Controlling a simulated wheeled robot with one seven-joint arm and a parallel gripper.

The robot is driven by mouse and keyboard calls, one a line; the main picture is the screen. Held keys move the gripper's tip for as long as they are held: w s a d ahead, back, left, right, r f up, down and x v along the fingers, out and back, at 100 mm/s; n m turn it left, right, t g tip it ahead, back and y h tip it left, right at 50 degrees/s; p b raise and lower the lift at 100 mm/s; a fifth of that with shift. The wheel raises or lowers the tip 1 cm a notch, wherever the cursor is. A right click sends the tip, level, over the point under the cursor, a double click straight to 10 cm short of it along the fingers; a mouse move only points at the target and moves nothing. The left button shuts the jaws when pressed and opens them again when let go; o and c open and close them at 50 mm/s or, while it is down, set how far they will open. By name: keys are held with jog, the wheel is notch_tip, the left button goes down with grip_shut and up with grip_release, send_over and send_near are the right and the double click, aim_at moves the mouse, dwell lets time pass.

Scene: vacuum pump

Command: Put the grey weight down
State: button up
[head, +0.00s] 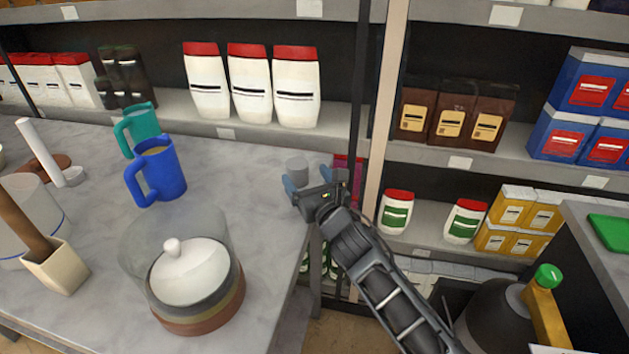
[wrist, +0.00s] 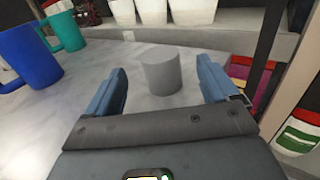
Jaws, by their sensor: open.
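The grey weight (head: 297,171) is a small grey cylinder standing upright on the grey stone-look table (head: 240,165), near its right back edge. In the wrist view the weight (wrist: 161,73) stands between and a little beyond the two blue fingers. My gripper (head: 308,188) is open, with a gap on each side of the weight in the wrist view (wrist: 162,92). The weight's lower front is partly hidden by my gripper in the head view.
A blue mug (head: 157,172) and a teal mug (head: 136,128) stand left on the table. Shelves with white, red-topped packs (head: 250,85) rise behind. The table is clear between the mugs and the weight.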

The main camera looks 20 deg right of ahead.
jog(key=s+p, duration=0.2)
jog(key=s, duration=0.1)
jog(key=shift+d+r, duration=0.1)
jog(key=shift+r, duration=0.1)
jog(key=shift+s+f+p, duration=0.1)
jog(key=shift+s+p, duration=0.35)
jog(key=shift+s, duration=0.1)
jog(key=shift+f, duration=0.1)
